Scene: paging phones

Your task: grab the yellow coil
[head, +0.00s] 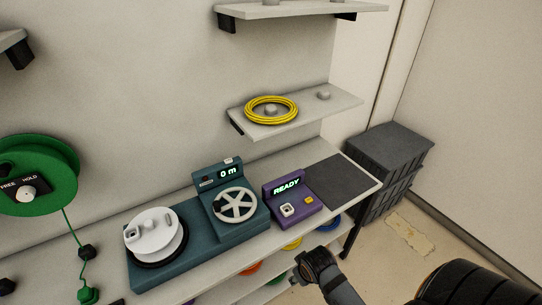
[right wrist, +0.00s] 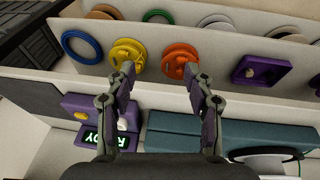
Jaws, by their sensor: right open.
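A yellow coil (head: 271,112) of cable lies flat around a small grey peg on the wall shelf (head: 322,104) above the counter. A second yellow round item (right wrist: 125,50), coil or spool, is among the coloured rounds below the counter. It shows partly in the head view (head: 292,244). My right gripper (right wrist: 159,72) is open and empty. Its two fingers point towards the lower rack, with the yellow round item near one fingertip and an orange one near the other. In the head view my right gripper (head: 315,265) is low in front of the counter, well below the wall shelf. My left gripper is out of view.
The counter carries a teal machine (head: 235,205) with a white reel and a purple READY box (head: 290,198). A large green reel (head: 38,175) hangs at left. Dark stacked crates (head: 378,165) stand at right. A blue ring (right wrist: 81,46) and orange item (right wrist: 180,61) are below the counter.

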